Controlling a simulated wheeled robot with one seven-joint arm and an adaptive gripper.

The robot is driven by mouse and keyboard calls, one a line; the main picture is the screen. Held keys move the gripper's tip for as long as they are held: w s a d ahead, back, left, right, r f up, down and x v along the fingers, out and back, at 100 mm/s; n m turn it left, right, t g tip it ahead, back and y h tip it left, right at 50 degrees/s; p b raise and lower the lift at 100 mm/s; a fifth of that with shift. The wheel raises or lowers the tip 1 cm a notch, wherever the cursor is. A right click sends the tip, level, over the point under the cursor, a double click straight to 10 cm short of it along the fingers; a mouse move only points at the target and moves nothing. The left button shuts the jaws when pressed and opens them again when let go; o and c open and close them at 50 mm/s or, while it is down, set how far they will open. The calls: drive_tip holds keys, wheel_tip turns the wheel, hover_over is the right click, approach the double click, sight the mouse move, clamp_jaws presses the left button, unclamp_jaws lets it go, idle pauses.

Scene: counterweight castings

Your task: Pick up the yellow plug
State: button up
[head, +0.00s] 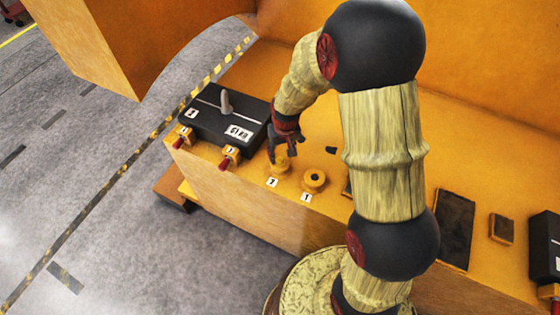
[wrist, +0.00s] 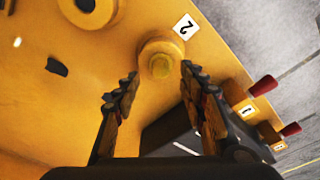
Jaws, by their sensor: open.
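The yellow plug (wrist: 160,65) shows as a round, pale-topped knob in the yellow round fitting beside the label "2" in the wrist view. In the head view, the plug and its fitting (head: 280,165) are on the orange ledge, partly hidden by my gripper (head: 286,150). In the wrist view my gripper (wrist: 159,76) is open, with one finger on each side below the plug in the picture. The fingers look empty. I cannot tell whether either finger touches the plug.
A second round fitting (head: 314,179) with a dark hole stands to the right, by label "1". A black box (head: 205,128) with a grey lever is left of my gripper, with red-handled yellow parts (head: 229,156) at its front. An orange wall rises behind.

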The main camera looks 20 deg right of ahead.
sight(280, 159)
drive_tip(key=f, duration=0.4)
drive_tip(key=shift+w+a, duration=0.1)
drive_tip(key=shift+w, duration=0.3)
drive_tip(key=shift+c, duration=0.6)
drive_tip(key=c, duration=0.9)
